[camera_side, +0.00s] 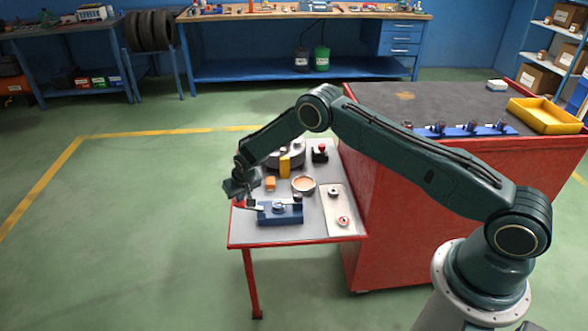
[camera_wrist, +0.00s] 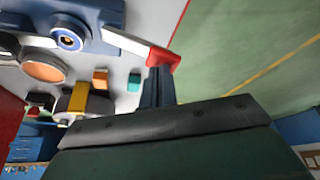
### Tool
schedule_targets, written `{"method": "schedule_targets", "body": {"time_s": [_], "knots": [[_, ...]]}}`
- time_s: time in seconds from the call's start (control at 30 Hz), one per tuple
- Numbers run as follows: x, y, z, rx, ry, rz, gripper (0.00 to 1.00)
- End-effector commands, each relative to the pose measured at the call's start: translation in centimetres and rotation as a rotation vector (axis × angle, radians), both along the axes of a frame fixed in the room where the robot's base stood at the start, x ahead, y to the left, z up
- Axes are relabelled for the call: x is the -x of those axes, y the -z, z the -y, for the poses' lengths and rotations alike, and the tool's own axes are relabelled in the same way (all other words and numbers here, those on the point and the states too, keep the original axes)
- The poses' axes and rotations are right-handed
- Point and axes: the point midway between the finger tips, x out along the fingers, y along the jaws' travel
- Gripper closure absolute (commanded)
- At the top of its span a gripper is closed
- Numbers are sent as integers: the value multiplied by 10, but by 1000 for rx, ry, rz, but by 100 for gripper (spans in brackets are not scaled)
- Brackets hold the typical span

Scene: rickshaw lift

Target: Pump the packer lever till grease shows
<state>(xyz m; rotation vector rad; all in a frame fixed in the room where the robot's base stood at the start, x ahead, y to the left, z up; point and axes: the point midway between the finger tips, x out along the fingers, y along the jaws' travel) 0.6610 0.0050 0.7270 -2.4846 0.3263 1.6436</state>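The blue packer (camera_side: 281,213) stands at the front of the small red-edged table; its round socket with a dark centre shows in the wrist view (camera_wrist: 68,38). Its pale lever (camera_wrist: 122,43) runs out to the side and ends in a red grip (camera_wrist: 164,58). My gripper (camera_side: 250,203) is low over the table's left edge, at the lever's end. In the wrist view its dark fingers (camera_wrist: 158,86) overlap the red grip's edge, close together. Whether they hold the grip or only touch it is unclear. No grease shows at the packer's socket.
A round dish with orange-brown contents (camera_side: 303,184), an orange block (camera_side: 270,184) and a yellow piece (camera_side: 285,168) stand behind the packer. A pale mat (camera_side: 338,205) with small round parts lies right. A red cabinet (camera_side: 410,190) bounds the table's right side.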

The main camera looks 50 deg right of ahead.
Motion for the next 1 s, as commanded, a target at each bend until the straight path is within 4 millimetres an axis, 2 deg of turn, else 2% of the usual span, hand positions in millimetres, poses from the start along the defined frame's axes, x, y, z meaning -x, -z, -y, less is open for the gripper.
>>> {"method": "schedule_targets", "body": {"time_s": [0.63,1.0], "knots": [[2,21,1,1,1,-7,100],[1,9,1,1,1,-4,100]]}}
